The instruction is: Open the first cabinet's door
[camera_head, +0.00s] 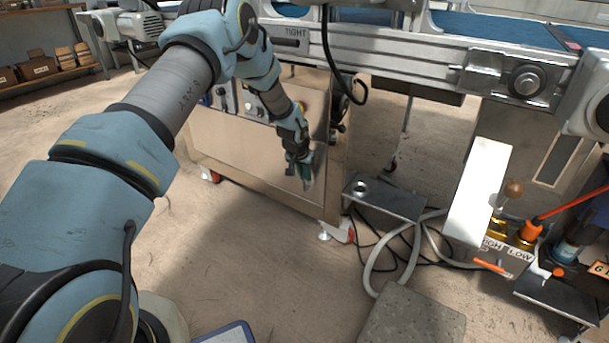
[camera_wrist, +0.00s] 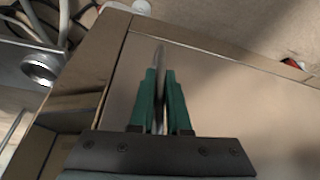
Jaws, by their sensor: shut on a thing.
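The cabinet (camera_head: 335,190) is a tan metal box beneath the conveyor. Its wide front door (camera_head: 235,150) looks flush with the frame; the door also fills the right of the wrist view (camera_wrist: 235,95). A thin grey upright handle (camera_wrist: 160,58) stands near the door's edge. My gripper (camera_head: 302,172) is at the right part of the door. In the wrist view its green fingers (camera_wrist: 160,78) are on both sides of the handle and shut on it. The fingers hide much of the handle in the head view.
A grey pedal-like box (camera_head: 385,198) and loose hoses (camera_head: 395,250) lie right of the cabinet. A stone-like block (camera_head: 410,320) and a blue-edged item (camera_head: 228,333) are at the front. Floor before the door (camera_head: 260,235) is clear. The conveyor rail (camera_head: 400,60) runs overhead.

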